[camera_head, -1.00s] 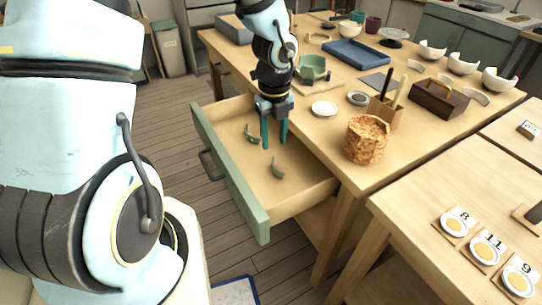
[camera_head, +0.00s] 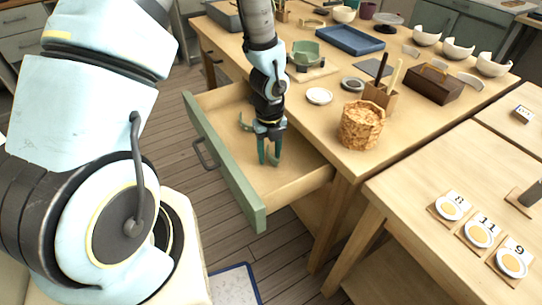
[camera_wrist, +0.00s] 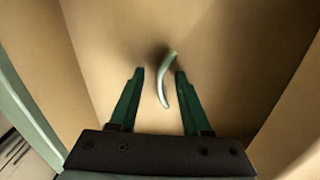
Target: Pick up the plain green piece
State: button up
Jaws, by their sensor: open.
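A curved pale green piece (camera_wrist: 163,92) lies on the floor of the open drawer (camera_head: 226,172). In the wrist view it shows between my gripper's fingers (camera_wrist: 159,71), apart from both, and no gold shows on it. In the head view my gripper (camera_head: 268,163) points down inside the drawer and hides this piece. My gripper is open and empty, with green fingers. Another green piece (camera_head: 244,123) lies further back at the left of the drawer; its markings are too small to tell.
The drawer's walls stand around my gripper. The table above holds a green broken bowl (camera_head: 305,57), a white dish (camera_head: 319,96), a cork-like pot (camera_head: 361,125), a tool holder (camera_head: 379,95) and a blue tray (camera_head: 350,40). Another table (camera_head: 415,190) stands at the right.

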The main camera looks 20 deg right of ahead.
grip_shut()
dwell(0.4)
